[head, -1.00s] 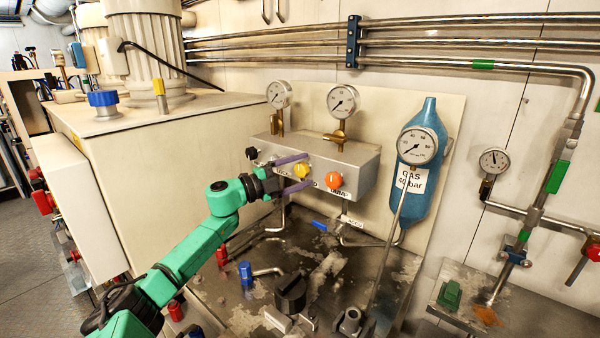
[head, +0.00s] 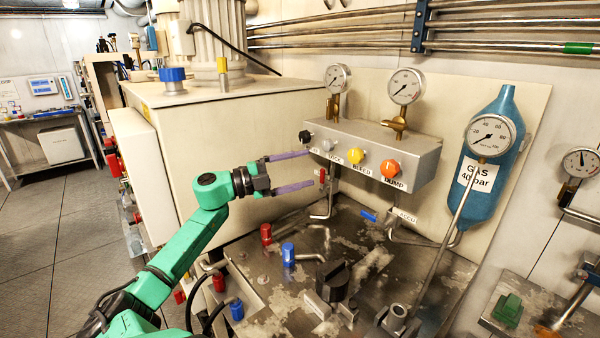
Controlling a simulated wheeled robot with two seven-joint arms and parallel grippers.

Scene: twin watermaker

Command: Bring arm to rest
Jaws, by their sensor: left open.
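My left gripper (head: 292,172) is open and empty, with its two purple fingers pointing right. It shows left of the grey valve block (head: 405,150) and its lower finger overlaps nothing on the block. My green left arm (head: 195,240) reaches up from the bottom left. On the block's front are a black knob (head: 305,137), a white knob (head: 328,145), a yellow knob (head: 355,156) and an orange knob (head: 390,168). My right gripper is out of view.
Two gauges stand on the block. A blue gas cylinder (head: 487,185) with a gauge (head: 491,135) hangs at the right. Below is a stained metal bench top (head: 400,270) with a black knob (head: 335,280) and red and blue fittings. A large beige cabinet (head: 215,135) stands behind my arm.

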